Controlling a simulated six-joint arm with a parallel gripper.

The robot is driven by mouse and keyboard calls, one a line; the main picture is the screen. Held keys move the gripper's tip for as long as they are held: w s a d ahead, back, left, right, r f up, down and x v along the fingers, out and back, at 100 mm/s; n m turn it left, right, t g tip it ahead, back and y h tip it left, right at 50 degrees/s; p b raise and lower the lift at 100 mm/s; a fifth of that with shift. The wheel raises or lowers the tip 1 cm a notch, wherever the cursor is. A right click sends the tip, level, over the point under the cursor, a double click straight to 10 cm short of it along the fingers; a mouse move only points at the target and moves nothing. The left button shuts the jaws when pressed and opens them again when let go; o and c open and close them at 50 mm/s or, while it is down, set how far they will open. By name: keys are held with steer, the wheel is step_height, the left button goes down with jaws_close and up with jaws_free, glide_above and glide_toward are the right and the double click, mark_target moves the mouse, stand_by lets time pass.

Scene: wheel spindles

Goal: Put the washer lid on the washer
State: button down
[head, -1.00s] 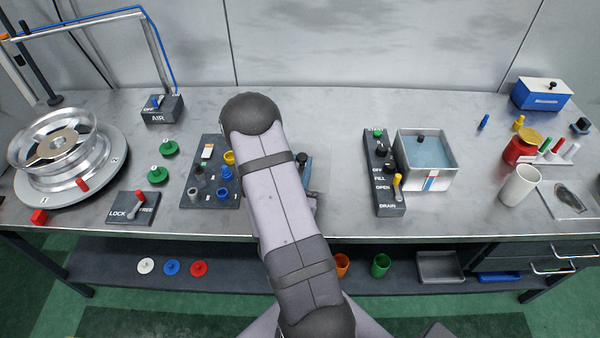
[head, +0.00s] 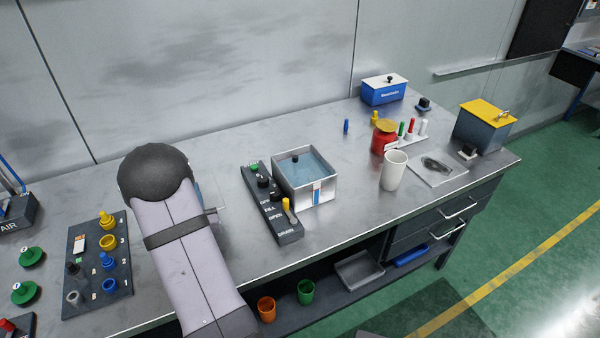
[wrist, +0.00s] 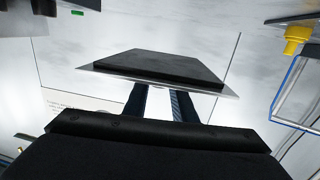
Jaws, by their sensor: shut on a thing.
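The washer is an open square metal tank (head: 329,187) with blue water inside, right of my arm in the head view. A small dark knob-like part shows at its far left side. In the wrist view my gripper (wrist: 160,97) is shut on the washer lid (wrist: 155,68), a flat plate with a dark slab and a pale rim, held beyond the fingertips. The part in the grip is hidden. In the head view my arm covers most of the gripper; a thin pale edge shows beside it, left of the washer and apart from it.
A control panel (head: 270,205) with knobs and a yellow lever stands against the washer's left side. A white cup (head: 394,170), a red jar (head: 384,137) and a blue box (head: 384,89) stand to the right. A dark peg board (head: 97,265) lies left. Bench lies bare behind the washer.

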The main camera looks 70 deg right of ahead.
mark_target(212, 181)
steer(key=shift+n+t+y, duration=0.5)
steer(key=shift+t, duration=0.1)
steer(key=d+r+b, duration=0.1)
steer(key=d, duration=0.2)
steer(key=s+d+r+b, duration=0.1)
steer(key=d, duration=0.1)
steer(key=d+r+b, duration=0.1)
steer(key=d, duration=0.2)
steer(key=shift+s+d+r, duration=0.15)
steer(key=shift+s+d, duration=0.05)
steer(key=shift+d, duration=0.1)
steer(key=s+d+r+b, duration=0.2)
steer(key=s+d, duration=0.3)
steer(key=s, duration=0.3)
steer(key=s+d+r+g+b, duration=0.1)
steer(key=s+d+r+b, duration=0.15)
steer(key=s+d, duration=0.4)
steer(key=s+d+r+b, duration=0.2)
steer(key=s+d+b, duration=0.1)
steer(key=s, duration=0.6)
step_height(212, 181, down, 10)
steer(key=shift+m+h, duration=0.4)
steer(key=shift+a+f, duration=0.1)
steer(key=shift+f, duration=0.05)
steer(key=c, duration=1.5)
jaws_free()
steer(key=shift+o, duration=0.2)
